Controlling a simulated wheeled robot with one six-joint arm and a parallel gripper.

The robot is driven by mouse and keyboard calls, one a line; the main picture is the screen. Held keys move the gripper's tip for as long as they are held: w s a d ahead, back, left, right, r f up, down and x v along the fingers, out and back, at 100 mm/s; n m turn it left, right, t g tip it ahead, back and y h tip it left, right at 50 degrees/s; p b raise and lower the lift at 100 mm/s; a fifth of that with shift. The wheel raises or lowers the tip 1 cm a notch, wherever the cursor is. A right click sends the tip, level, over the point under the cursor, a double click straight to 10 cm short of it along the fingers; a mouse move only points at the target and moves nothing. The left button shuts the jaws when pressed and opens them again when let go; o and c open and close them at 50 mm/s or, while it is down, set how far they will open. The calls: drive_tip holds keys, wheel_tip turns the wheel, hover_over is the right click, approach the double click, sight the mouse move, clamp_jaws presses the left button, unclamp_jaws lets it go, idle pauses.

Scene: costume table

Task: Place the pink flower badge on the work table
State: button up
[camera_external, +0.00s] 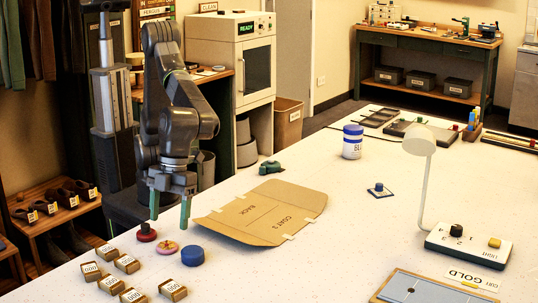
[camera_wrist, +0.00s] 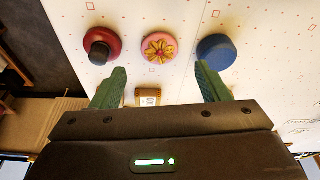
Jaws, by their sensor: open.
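The pink flower badge (camera_external: 166,248) lies on the white work table (camera_external: 330,200) near its left edge. In the wrist view the badge (camera_wrist: 160,47) is a round pink disc with a yellow and dark flower. It sits between a red disc with a dark knob (camera_wrist: 101,46) and a plain blue disc (camera_wrist: 216,51). My gripper (camera_external: 170,212) is open and empty, above the table and close to the badge. In the wrist view its green fingers (camera_wrist: 160,78) point toward the row, with the badge ahead and between them, apart from both fingertips.
Several small labelled blocks (camera_external: 127,263) lie at the table's near left. A cardboard pattern (camera_external: 262,211) lies right of my gripper. A blue and white tin (camera_external: 352,142), a lamp (camera_external: 468,245) and a blue tray (camera_external: 425,290) stand further right.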

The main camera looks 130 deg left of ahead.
sight(168, 243)
drive_tip(key=v, duration=0.6)
drive_tip(key=shift+r, duration=0.35)
drive_tip(key=shift+f, duration=0.1)
drive_tip(key=x, duration=1.2)
drive_tip(key=shift+a+f, duration=0.1)
drive_tip(key=shift+f, duration=0.15)
wheel_tip(168, 243, up, 3)
drive_tip(key=shift+r, duration=0.55)
drive_tip(key=shift+f, duration=0.1)
